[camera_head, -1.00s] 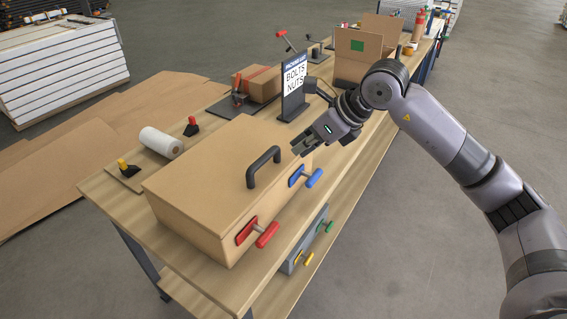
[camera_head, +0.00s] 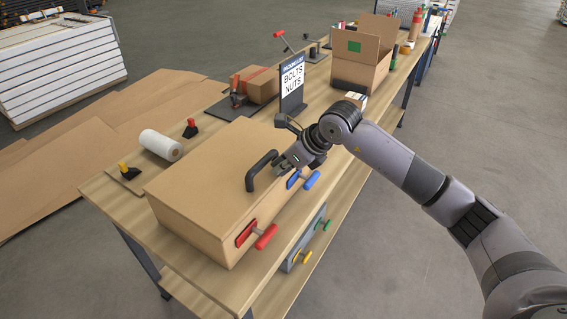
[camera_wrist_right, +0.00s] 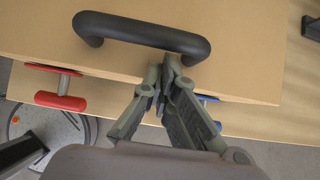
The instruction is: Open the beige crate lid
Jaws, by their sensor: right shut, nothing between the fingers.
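The beige crate (camera_head: 190,231) stands on the workbench with its lid (camera_head: 205,170) closed. A black handle (camera_head: 262,171) is on the lid, and it also shows in the right wrist view (camera_wrist_right: 140,29). A red latch (camera_head: 257,236) and a blue latch (camera_head: 304,180) are on the front side. My right gripper (camera_head: 279,166) is beside the handle at its far right end; its fingers are together and empty. In the right wrist view the fingertips (camera_wrist_right: 166,66) are just below the handle's right end; contact cannot be told. My left gripper is out of view.
A grey case (camera_head: 308,240) with green and yellow latches is on the shelf below. A paper roll (camera_head: 160,144) and small clamps stand left of the crate. A sign (camera_head: 292,86) and cardboard boxes (camera_head: 362,50) stand behind it.

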